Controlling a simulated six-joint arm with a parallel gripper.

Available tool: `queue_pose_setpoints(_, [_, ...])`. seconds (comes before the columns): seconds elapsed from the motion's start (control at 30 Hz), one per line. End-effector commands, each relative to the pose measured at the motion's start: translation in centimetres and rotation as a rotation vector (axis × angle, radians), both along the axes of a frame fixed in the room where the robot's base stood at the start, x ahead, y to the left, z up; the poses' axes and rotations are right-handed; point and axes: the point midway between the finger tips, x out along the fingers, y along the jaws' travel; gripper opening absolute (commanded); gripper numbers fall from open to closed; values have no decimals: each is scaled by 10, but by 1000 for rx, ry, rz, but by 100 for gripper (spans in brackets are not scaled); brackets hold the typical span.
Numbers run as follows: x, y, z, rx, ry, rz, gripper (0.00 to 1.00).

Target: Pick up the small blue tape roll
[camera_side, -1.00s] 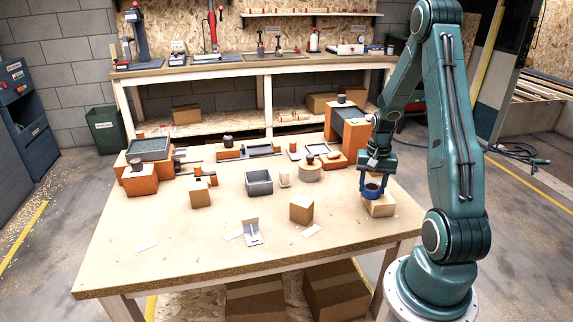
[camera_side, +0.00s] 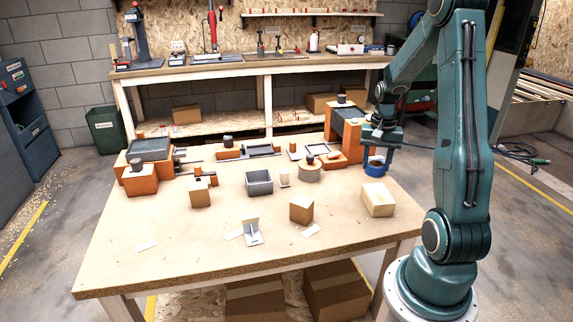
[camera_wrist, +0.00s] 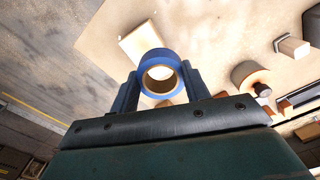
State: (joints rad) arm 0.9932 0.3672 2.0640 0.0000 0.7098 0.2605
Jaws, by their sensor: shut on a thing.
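The small blue tape roll (camera_side: 376,165) is a blue ring with a tan cardboard core. My gripper (camera_side: 377,160) is shut on it and holds it above the table's right edge, behind a small cardboard box (camera_side: 378,199). In the wrist view the roll (camera_wrist: 160,74) sits between the two blue fingers (camera_wrist: 160,88), its open core facing the camera. The cardboard box (camera_wrist: 143,40) shows beyond the roll in the wrist view, apart from it or partly behind it.
A tall orange fixture (camera_side: 344,132) stands just left of my gripper. The front left of the table is mostly clear.

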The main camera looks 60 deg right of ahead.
Motion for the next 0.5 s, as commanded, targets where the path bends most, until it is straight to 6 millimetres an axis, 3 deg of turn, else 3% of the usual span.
queue_pose_setpoints(0.2, [1,-1,52,-5,-4,0,21])
queue_pose_setpoints(0.5, [0,0,102,-3,-2,0,21])
